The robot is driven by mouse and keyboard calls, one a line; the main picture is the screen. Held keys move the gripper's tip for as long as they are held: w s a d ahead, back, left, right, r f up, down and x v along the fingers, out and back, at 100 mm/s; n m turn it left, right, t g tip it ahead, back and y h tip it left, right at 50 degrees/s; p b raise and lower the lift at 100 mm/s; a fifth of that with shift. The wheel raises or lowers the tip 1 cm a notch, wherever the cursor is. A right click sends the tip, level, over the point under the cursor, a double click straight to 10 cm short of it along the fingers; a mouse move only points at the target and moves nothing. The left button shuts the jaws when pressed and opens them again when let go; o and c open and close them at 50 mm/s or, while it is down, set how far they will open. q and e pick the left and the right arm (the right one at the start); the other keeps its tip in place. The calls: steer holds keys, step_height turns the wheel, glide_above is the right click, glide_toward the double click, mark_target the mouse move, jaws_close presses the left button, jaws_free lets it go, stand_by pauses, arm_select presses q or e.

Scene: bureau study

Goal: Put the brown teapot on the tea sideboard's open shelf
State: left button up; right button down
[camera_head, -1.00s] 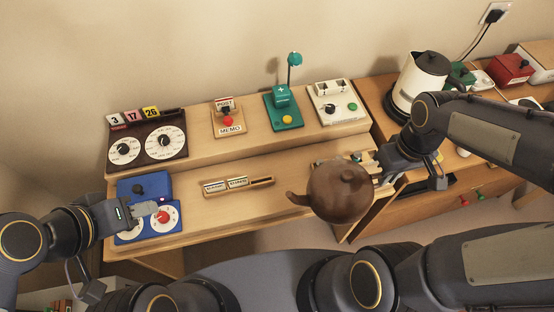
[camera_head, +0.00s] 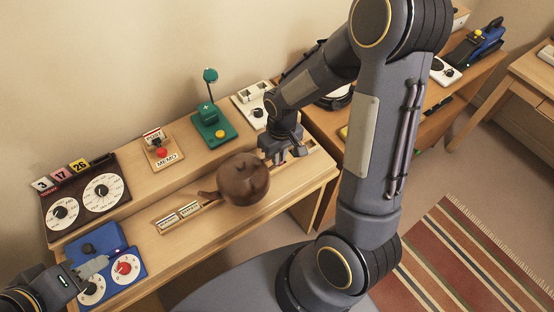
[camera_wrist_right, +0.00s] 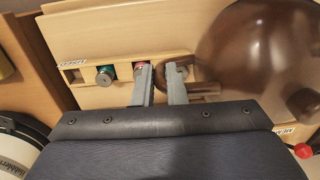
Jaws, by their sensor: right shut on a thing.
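The brown teapot (camera_head: 243,182) is round, with its spout toward the left, and appears over the right part of the desk. My right gripper (camera_head: 283,153) is on its right side, shut on its handle. In the right wrist view, the teapot (camera_wrist_right: 262,50) fills the upper right beside my fingers (camera_wrist_right: 160,85). The tea sideboard (camera_head: 425,128) stands to the right of the desk; my right arm covers much of it, and its open shelf is not clearly visible. My left gripper (camera_head: 95,268) is at the blue dial box (camera_head: 108,258); its finger gap is unclear.
The desk (camera_head: 150,262) carries a dark calendar box (camera_head: 82,200), a memo block (camera_head: 162,152), a green lamp stand (camera_head: 212,128) and a label holder (camera_head: 180,217). Open floor and a striped rug (camera_head: 470,265) lie at the right.

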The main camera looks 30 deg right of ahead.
steer(key=shift+w+a+f, duration=0.1)
steer(key=shift+w+f, duration=0.05)
steer(key=shift+f, duration=0.1)
step_height(320, 180, down, 3)
steer(key=shift+w+f, duration=0.1)
steer(key=shift+f, duration=0.05)
steer(key=shift+f, duration=0.2)
steer(key=c, duration=1.5)
jaws_free()
steer(key=shift+r, duration=0.1)
